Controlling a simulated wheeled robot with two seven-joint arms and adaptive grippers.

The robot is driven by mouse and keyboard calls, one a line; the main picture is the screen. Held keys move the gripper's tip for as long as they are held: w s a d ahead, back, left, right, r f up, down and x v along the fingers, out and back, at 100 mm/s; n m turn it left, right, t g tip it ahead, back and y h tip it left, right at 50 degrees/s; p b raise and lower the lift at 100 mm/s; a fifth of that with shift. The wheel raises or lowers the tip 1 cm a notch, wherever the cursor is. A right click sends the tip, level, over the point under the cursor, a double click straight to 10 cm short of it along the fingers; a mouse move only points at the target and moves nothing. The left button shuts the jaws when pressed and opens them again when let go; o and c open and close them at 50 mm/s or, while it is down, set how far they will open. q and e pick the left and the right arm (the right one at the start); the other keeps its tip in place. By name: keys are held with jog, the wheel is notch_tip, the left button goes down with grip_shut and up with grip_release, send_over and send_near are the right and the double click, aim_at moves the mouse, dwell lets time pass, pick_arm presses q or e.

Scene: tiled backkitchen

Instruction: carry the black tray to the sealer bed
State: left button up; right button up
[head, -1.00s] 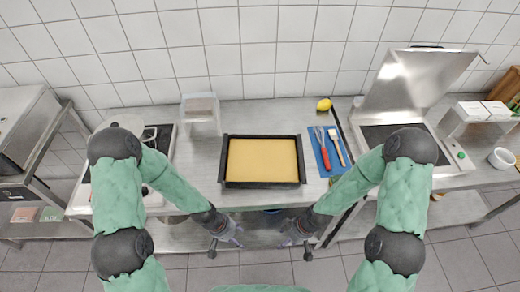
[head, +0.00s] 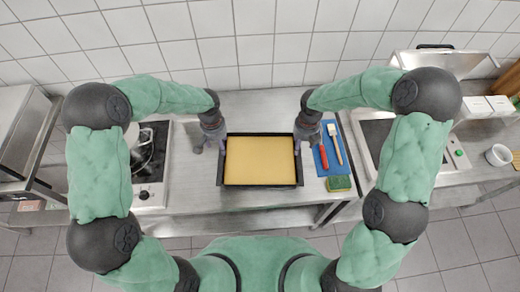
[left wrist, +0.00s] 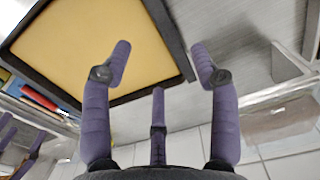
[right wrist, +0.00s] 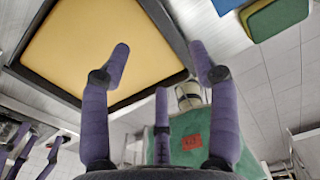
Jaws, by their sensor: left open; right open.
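The black tray (head: 260,186), filled with a flat yellow layer, lies on the steel table in the middle of the head view. My left gripper (head: 217,143) is at its left side and my right gripper (head: 305,143) at its right side, both toward the back. Both are open. In the left wrist view the tray's rim (left wrist: 168,30) runs between the open fingers; the right wrist view shows the same with the opposite rim (right wrist: 165,25). I cannot tell whether fingers touch it. The sealer bed (head: 376,132) stands at right, its raised lid (head: 452,62) partly hidden by my right arm.
A blue board (head: 328,160) with a red-handled tool and a brush lies close right of the tray, a green sponge (head: 340,184) at its front. A dark hob (head: 150,150) is at left. A white bowl (head: 499,155) sits far right. The tiled wall closes the back.

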aim_at(222, 157)
pick_arm(q)
jog(key=shift+w+r, duration=0.2)
jog(key=shift+r, duration=0.05)
pick_arm(e)
jog(key=shift+w+r, duration=0.2)
jog(key=shift+r, duration=0.05)
pick_arm(q)
notch_tip(222, 157, down, 11)
jog(key=shift+r, duration=0.1)
pick_arm(e)
notch_tip(222, 157, down, 11)
jog(key=shift+r, duration=0.1)
pick_arm(q)
grip_shut()
pick_arm(e)
grip_shut()
